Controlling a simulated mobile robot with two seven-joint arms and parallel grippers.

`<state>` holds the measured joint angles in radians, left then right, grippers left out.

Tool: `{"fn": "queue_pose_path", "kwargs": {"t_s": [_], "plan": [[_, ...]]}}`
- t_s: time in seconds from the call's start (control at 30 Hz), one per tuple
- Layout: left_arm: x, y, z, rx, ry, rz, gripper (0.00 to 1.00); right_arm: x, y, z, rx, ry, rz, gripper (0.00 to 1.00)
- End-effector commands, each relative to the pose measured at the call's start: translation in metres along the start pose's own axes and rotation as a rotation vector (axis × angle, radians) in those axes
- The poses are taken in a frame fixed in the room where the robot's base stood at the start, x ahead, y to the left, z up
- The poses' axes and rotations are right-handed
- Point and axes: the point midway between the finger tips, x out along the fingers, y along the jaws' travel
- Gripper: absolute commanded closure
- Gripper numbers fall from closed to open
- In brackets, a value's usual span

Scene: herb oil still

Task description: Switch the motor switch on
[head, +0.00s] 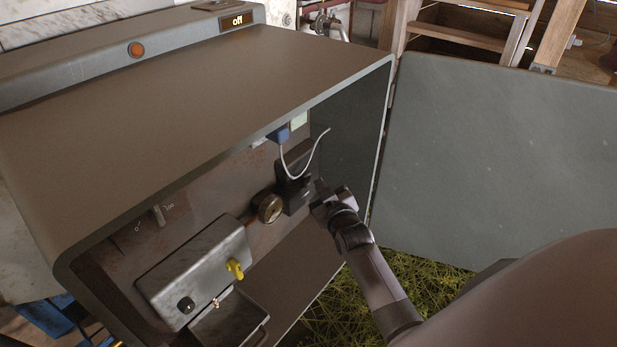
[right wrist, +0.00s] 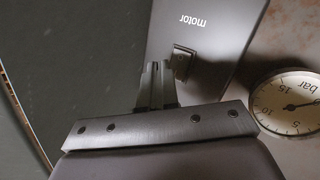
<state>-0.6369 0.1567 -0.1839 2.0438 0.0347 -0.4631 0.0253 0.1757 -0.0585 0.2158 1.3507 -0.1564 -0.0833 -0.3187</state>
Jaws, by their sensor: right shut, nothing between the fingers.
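The motor switch is a small dark lever (right wrist: 183,62) on a dark box (right wrist: 208,45) marked "motor", which appears upside down in the right wrist view. In the head view the dark box (head: 296,196) is on the back panel inside the open cabinet. My right gripper (right wrist: 157,66) is shut and empty, its fingertips just left of the lever in the right wrist view. I cannot tell whether they touch it. In the head view the right gripper (head: 322,190) is close beside the box. My left gripper is not in view.
A round pressure gauge (head: 269,207) sits next to the switch box. A white cable hangs from a blue plug (head: 279,134) above it. A grey unit with a yellow tap (head: 235,268) is lower left. The open door (head: 500,165) stands at right. The cabinet-top display (head: 238,20) reads "off".

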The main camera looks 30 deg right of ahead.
Motion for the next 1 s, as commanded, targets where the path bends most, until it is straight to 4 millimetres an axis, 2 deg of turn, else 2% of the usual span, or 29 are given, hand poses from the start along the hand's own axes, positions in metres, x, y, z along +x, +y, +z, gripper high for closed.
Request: {"fn": "queue_pose_path", "kwargs": {"t_s": [1.0], "plan": [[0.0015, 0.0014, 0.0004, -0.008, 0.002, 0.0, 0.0, 0.0068, -0.0038, -0.0037, 0.0, 0.0, 0.0, 1.0]]}}
